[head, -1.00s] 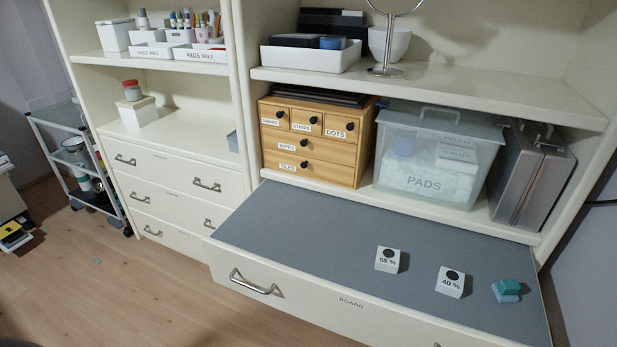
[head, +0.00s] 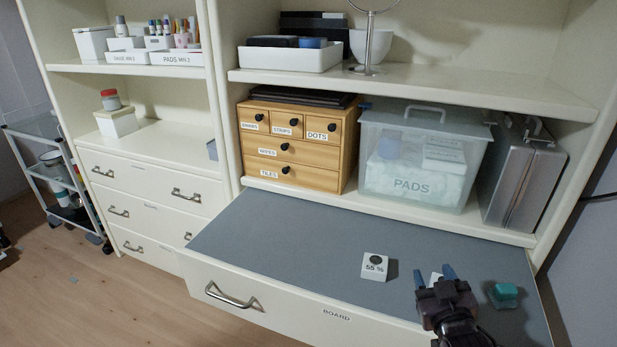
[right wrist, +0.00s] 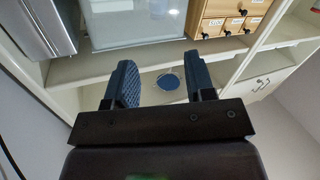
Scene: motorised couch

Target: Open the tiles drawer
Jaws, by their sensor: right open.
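The tiles drawer (head: 299,177) is the wide bottom drawer of a small wooden cabinet on the shelf. It is shut, with a "TILES" label and a dark round knob (head: 285,170). The cabinet also shows upside down in the right wrist view (right wrist: 213,10), at the top right. My right gripper (head: 436,272) is open and empty over the right part of the grey board, well to the right of and nearer than the cabinet. Its two fingers (right wrist: 160,83) stand apart in the right wrist view. My left gripper is not in view.
The grey pull-out board (head: 290,235) extends in front of the cabinet. A clear "PADS" bin (head: 415,180) stands right of the cabinet. The board's left part is clear.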

